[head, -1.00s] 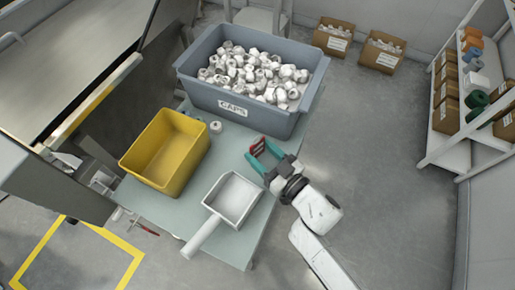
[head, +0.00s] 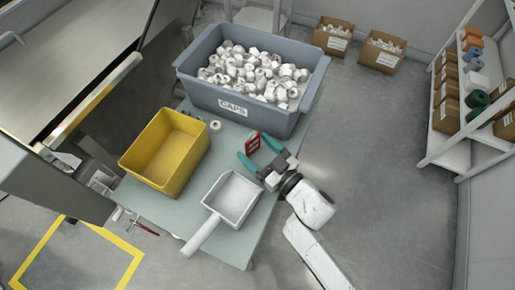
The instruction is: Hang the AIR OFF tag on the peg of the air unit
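The small red tag (head: 253,142) with a pale patch shows at the right edge of the table, just in front of the grey tub. I cannot tell whether it lies on the table or stands. My gripper (head: 252,147) has two teal fingers spread wide apart, with the tag between and slightly beyond their tips. No finger is visibly closed on the tag. The air unit and its peg cannot be made out; the machine (head: 85,85) at the left shows no clear peg.
On the pale table (head: 222,160) stand a grey tub of caps (head: 235,105), an empty yellow bin (head: 150,178) and a white scoop (head: 230,197). A shelf (head: 447,145) with boxes stands at the right; cardboard boxes (head: 335,37) sit behind. The floor between is clear.

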